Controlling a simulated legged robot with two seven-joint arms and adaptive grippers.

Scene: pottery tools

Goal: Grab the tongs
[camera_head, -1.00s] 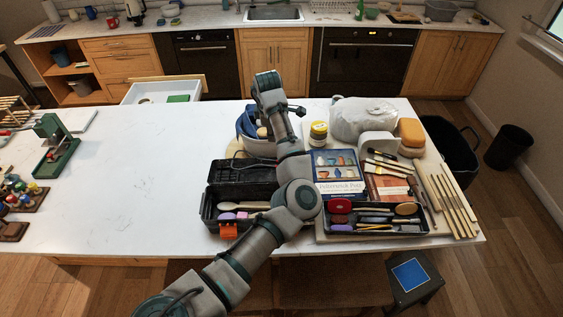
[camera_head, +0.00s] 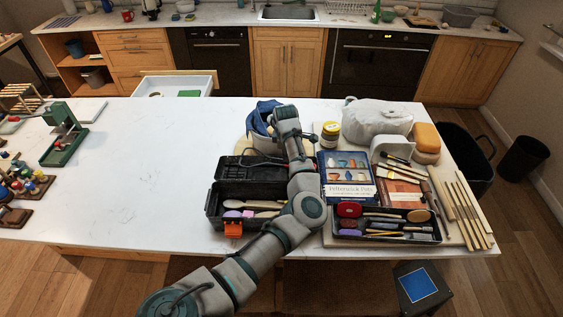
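I cannot make out the tongs for certain. Tools lie in the open black toolbox (camera_head: 213,205), among them a wooden spoon-like tool, purple and pink pieces and an orange clip at its front. More tools with red, wooden and purple parts lie in a black tray (camera_head: 340,238) to its right. My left arm reaches up from the bottom, passing over the toolbox's right side. Its far end, with the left gripper (camera_head: 287,118), is beside the grey-white bucket with blue cloth (camera_head: 262,118). The fingers are not clear and I see nothing held. My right gripper is not in view.
A book (camera_head: 347,178), a yellow-lidded jar (camera_head: 330,134), a wrapped clay lump (camera_head: 377,118) and wooden sticks (camera_head: 466,212) crowd the table's right part. A green press (camera_head: 64,137) stands at left. The white tabletop (camera_head: 150,165) between is clear.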

